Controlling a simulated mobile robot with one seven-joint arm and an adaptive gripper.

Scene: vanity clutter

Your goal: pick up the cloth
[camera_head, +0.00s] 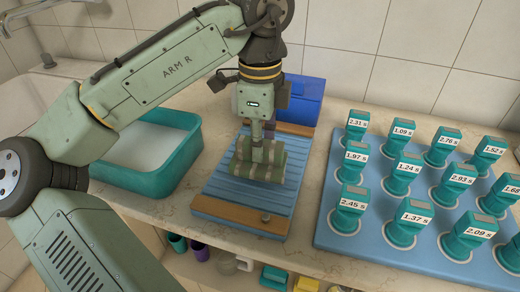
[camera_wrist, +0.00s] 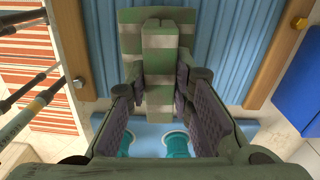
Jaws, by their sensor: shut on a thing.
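The cloth (camera_head: 257,160) is a folded green piece with pale stripes, over a blue ridged board (camera_head: 222,192) with wooden end bars. My gripper (camera_head: 258,150) points down onto it from above. In the wrist view the cloth (camera_wrist: 160,40) has a raised narrow fold between the two fingers of my gripper (camera_wrist: 162,97), and they are shut on it. The wider part of the cloth spreads beyond the fingertips. I cannot tell whether its underside touches the board.
A teal basin (camera_head: 150,178) stands left of the board. A blue box (camera_head: 301,97) stands behind it. On the right, a blue tray (camera_head: 338,238) holds several teal labelled units. The counter's front edge (camera_head: 300,256) is close, with items on a shelf below.

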